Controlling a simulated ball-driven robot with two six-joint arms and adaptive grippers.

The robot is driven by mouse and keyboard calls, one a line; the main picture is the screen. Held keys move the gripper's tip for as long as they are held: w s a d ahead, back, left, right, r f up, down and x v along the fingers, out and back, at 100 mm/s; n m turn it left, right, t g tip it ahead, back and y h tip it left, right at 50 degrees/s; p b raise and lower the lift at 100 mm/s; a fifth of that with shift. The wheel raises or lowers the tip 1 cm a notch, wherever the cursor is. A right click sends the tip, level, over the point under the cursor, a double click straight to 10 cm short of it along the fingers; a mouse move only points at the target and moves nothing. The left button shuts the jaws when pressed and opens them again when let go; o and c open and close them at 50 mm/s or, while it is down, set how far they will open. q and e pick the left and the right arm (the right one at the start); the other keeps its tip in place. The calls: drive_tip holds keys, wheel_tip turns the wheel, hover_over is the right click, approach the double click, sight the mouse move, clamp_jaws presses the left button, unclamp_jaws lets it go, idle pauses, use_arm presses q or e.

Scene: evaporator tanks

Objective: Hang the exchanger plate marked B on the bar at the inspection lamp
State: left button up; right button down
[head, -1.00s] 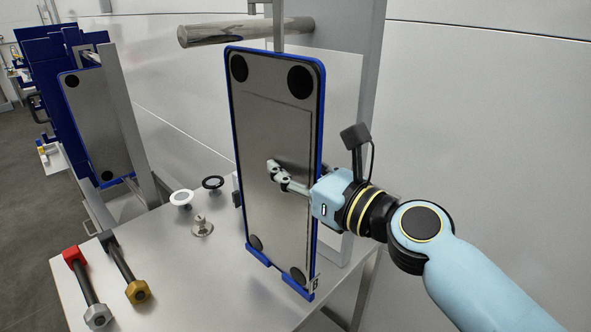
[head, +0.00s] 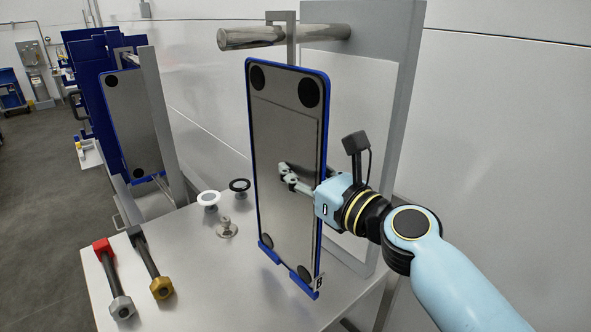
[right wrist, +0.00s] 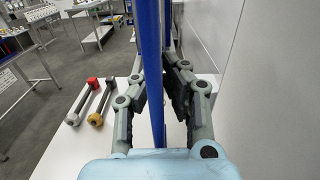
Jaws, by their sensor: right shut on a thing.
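The exchanger plate marked B (head: 287,125) is a grey metal sheet with a blue rim, dark corner discs and a B tag (head: 319,282) at its lower corner. It is nearly upright. My right gripper (head: 299,182) is shut on its right edge; in the right wrist view the blue edge (right wrist: 152,60) runs between the fingers. The plate's hook (head: 283,17) shows at the bar (head: 262,38), with its short lip just above the bar's outline. Its strip crosses in front of the bar; I cannot tell whether it bears on it. My left gripper is not in view.
The bar sticks out from a grey frame (head: 402,100) on the bench (head: 200,262). Another blue-rimmed plate (head: 132,110) hangs at a rack behind.

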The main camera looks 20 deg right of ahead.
drive_tip(key=c, duration=1.4)
unclamp_jaws()
drive_tip(key=shift+f, duration=0.1)
drive_tip(key=shift+s, duration=0.15)
